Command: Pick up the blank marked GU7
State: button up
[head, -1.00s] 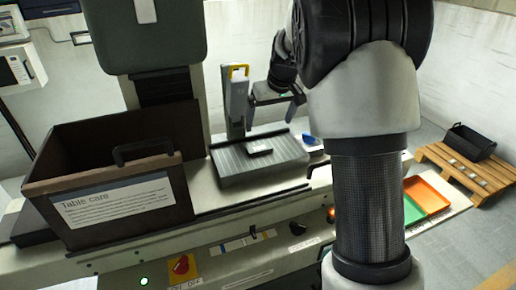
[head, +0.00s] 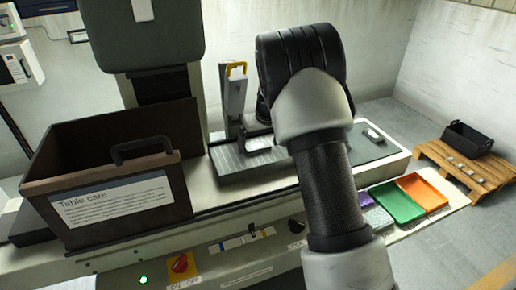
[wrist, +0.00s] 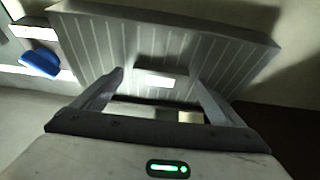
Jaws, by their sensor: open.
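A small pale-topped block (head: 258,143) lies on the ridged grey plate (head: 232,165) on the machine bed. I cannot read any marking on it, so I cannot tell if it is the GU7 blank. In the wrist view a pale block (wrist: 160,77) lies on the ridged plate (wrist: 90,40), between the lines of my two fingers. My gripper (wrist: 157,80) is open, with a finger on either side of the block and nothing held. I cannot tell its height above the plate. In the head view my arm hides the gripper.
A brown box (head: 115,195) labelled "Table care" stands left of the plate. A yellow-topped upright post (head: 235,95) stands behind the plate. Another small block (head: 372,134) lies on the bed at right. Green (head: 397,202) and orange (head: 422,192) trays lie in front. A blue item (wrist: 40,62) is beside the plate.

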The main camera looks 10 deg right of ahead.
jog(key=c, duration=1.6)
jog(key=shift+r, duration=0.15)
jog(key=shift+c, duration=0.5)
